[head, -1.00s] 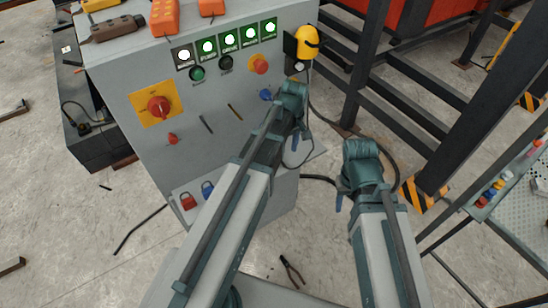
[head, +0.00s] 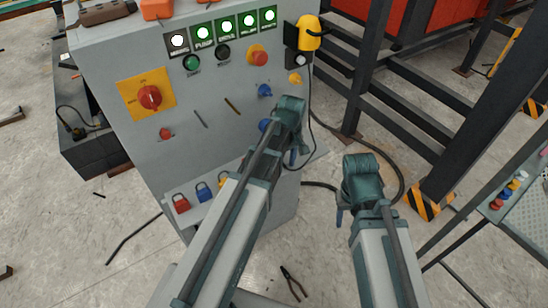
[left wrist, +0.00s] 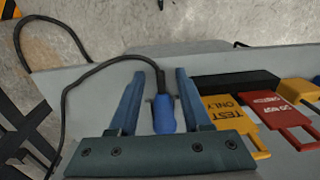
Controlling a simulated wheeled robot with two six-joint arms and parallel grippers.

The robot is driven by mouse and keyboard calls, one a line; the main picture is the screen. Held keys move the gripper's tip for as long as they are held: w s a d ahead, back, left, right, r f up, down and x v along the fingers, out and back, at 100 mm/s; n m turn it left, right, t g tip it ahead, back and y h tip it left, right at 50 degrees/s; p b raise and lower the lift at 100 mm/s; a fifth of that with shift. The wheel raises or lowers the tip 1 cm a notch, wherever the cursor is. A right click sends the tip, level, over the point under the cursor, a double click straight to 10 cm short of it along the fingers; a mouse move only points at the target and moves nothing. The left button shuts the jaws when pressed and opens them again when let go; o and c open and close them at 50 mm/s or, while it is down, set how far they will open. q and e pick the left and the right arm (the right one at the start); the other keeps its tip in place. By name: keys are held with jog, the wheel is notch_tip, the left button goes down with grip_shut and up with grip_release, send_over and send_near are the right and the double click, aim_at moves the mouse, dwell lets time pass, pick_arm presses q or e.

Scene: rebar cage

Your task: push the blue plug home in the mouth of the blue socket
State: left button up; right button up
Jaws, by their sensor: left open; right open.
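The blue plug (left wrist: 163,115), on a black cable, is between the two fingers of my left gripper (left wrist: 160,74) in the left wrist view. The fingers are open, with a visible gap on each side of the plug. In the head view my left gripper (head: 294,152) points down at the cabinet's right front, and I cannot make out the plug there. Two blue fittings show on the panel, an upper one (head: 264,90) and a lower one (head: 264,126) partly covered by my left wrist. I cannot tell which is the socket mouth. My right gripper (head: 341,212) is open and empty, right of the cabinet.
The grey cabinet (head: 185,140) carries switches and lit green indicators. Dark steel rails (head: 405,130) stand to the right. Pliers (head: 293,283) lie on the floor.

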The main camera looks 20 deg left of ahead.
pick_arm(q)
grip_shut()
dwell(0.3)
jog(key=shift+r, duration=0.15)
pick_arm(e)
jog(key=shift+r, duration=0.15)
